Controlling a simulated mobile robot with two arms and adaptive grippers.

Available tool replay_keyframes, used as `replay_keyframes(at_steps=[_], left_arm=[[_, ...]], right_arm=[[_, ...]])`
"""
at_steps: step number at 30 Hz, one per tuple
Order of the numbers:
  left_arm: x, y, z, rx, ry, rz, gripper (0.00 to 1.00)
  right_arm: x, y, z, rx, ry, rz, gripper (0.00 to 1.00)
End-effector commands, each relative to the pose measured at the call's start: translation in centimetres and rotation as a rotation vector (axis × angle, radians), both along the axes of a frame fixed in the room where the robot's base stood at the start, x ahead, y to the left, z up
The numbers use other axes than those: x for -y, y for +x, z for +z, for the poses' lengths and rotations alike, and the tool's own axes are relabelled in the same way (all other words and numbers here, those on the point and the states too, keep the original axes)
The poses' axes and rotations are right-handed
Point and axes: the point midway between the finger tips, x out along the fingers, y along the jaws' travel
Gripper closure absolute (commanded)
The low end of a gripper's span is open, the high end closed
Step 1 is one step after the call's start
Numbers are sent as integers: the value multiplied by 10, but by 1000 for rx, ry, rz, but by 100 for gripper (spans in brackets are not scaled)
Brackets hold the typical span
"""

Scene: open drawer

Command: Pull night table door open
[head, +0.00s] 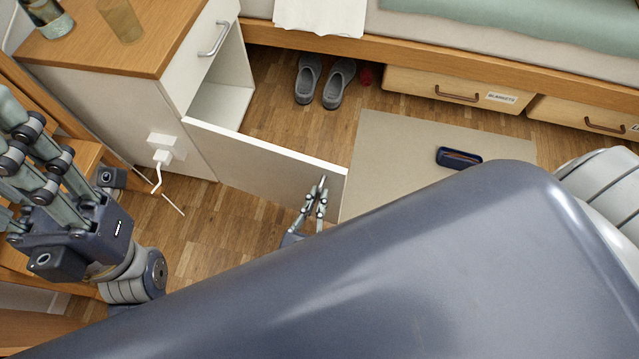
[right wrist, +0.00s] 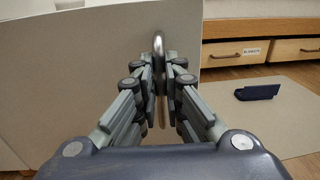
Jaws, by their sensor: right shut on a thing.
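The night table (head: 100,40) stands at the upper left, with a wooden top and white sides. Its white door (head: 262,163) is swung wide open, and the lower compartment (head: 222,100) shows. In the right wrist view the door (right wrist: 85,60) fills the left half, with a metal handle (right wrist: 159,50) near its free edge. My right gripper (head: 322,186) is at the door's free end; in the right wrist view its fingers (right wrist: 160,75) are shut on the handle. My left gripper (head: 30,155) is at the far left, apart from the night table; its finger gap is unclear.
Grey slippers (head: 325,82) lie on the wooden floor by the bed. A beige rug (head: 400,150) carries a dark blue case (head: 459,157). Drawers (head: 455,90) sit under the bed. A white plug with a cable (head: 163,155) is on the night table's side.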

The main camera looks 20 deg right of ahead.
Motion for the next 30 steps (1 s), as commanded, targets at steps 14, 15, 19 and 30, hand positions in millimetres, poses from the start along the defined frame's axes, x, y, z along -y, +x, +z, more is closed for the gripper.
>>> replay_keyframes(at_steps=[14,15,19,30], left_arm=[[0,0,0,0,0,0,60],[0,0,0,0,0,0,60],[-1,-1,2,6,-3,2,60],[0,0,1,3,-1,1,60]], right_arm=[[-4,3,1,3,5,12,71],[-4,3,1,2,6,11,71],[-3,3,2,2,5,10,71],[-4,2,44,4,8,9,71]])
